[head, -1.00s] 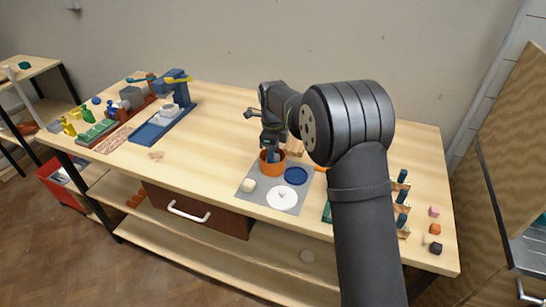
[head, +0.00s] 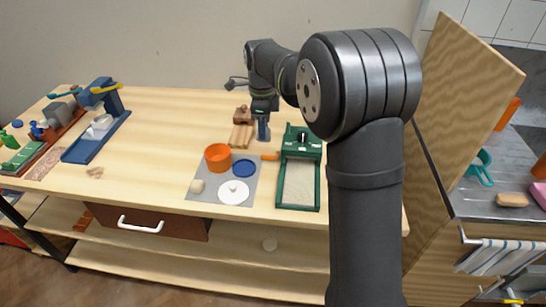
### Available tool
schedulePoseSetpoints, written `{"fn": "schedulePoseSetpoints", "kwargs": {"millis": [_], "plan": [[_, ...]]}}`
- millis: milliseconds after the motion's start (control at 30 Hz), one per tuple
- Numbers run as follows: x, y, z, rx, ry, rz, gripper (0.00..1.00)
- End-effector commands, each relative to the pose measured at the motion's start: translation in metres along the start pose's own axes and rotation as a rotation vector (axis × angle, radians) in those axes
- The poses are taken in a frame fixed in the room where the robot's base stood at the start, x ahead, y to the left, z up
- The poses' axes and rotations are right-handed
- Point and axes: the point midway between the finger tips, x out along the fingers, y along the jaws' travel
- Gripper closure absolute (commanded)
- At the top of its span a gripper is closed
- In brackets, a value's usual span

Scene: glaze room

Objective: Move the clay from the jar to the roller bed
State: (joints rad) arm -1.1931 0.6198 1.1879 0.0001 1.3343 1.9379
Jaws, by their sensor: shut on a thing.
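The orange jar (head: 217,157) stands open on a grey mat (head: 207,200); its inside is too small to make out. My gripper (head: 263,134) hangs above the table, to the right of the jar and behind it. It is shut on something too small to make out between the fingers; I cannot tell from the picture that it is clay. The roller bed (head: 298,186), a pale bed in a green frame with a green roller housing (head: 301,146) at its back, lies just right of my gripper.
On the mat are a white lid-like disc (head: 233,192), a blue disc (head: 244,168) and a cream lump (head: 197,186). A wooden block piece (head: 241,136) stands just left of my gripper. A tilted wooden panel (head: 462,90) rises at right.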

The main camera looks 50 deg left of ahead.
Motion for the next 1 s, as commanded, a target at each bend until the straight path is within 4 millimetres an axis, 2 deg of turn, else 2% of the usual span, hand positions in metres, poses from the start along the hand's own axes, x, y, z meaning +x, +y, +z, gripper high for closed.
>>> {"fn": "schedulePoseSetpoints", "kwargs": {"millis": [33, 167, 300, 400, 500, 633, 733, 833, 1000], "plan": [[-0.004, 0.003, -0.022, 0.011, 0.000, -0.001, 0.93], [-0.009, 0.019, -0.082, 0.022, 0.000, -0.001, 0.93], [-0.013, 0.046, -0.142, 0.032, -0.001, -0.002, 0.93], [-0.013, 0.066, -0.176, 0.037, -0.001, -0.002, 0.93], [-0.013, 0.082, -0.200, 0.040, -0.001, -0.001, 0.93], [-0.011, 0.096, -0.216, 0.040, -0.001, -0.001, 0.93], [-0.007, 0.098, -0.214, 0.038, -0.001, 0.000, 0.93], [0.003, 0.093, -0.200, 0.035, -0.001, 0.003, 0.93], [0.027, 0.078, -0.162, 0.033, 0.000, 0.002, 0.93]]}}
